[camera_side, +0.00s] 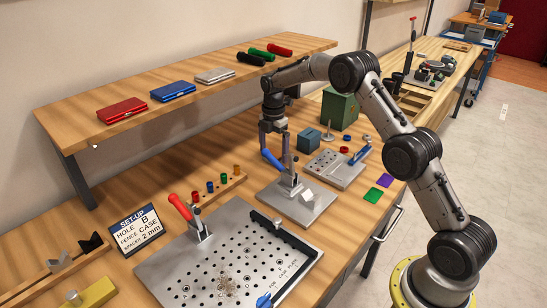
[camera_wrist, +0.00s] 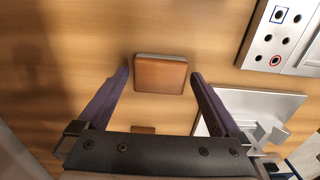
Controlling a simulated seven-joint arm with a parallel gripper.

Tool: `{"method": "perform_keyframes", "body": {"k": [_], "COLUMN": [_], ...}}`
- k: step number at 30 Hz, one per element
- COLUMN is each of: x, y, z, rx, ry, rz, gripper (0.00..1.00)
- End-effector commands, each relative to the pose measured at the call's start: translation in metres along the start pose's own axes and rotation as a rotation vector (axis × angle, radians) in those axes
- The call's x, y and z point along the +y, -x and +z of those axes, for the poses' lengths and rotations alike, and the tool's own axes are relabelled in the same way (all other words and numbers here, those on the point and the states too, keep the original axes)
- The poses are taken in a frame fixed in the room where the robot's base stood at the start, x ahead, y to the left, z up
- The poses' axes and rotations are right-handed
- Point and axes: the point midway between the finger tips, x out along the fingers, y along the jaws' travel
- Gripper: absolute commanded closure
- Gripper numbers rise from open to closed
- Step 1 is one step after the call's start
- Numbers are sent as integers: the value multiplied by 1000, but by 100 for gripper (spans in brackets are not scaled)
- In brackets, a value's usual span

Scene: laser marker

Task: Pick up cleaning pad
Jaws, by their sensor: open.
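A brown square block with a pale edge (camera_wrist: 161,72), which looks like the cleaning pad, lies flat on the wooden bench in the wrist view. My gripper (camera_wrist: 158,78) is open, with one dark finger on the block's left and one on its right. Nothing is held, and the fingertips appear apart from the block. In the side view my gripper (camera_side: 275,148) points down over the bench, behind the clamp plate (camera_side: 312,211). I cannot make out the brown block there.
A blue clamp handle (camera_side: 270,158) rises close to my gripper. A teal block (camera_side: 308,140) and a plate with holes (camera_side: 335,170) stand to the right. A shelf (camera_side: 70,128) runs behind.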

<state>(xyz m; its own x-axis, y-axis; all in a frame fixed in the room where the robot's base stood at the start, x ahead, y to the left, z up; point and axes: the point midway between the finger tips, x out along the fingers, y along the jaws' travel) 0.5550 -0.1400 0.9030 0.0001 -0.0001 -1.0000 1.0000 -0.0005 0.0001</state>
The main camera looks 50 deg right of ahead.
Motion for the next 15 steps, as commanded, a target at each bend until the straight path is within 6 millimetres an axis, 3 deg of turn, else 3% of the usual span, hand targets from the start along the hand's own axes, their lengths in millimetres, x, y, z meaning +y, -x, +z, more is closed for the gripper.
{"method": "perform_keyframes", "body": {"k": [6,15], "x": [0,0], "y": [-1,-1], "z": [0,0], "rx": [0,0], "ry": [0,0], "rz": [0,0], "gripper": [0,52]}}
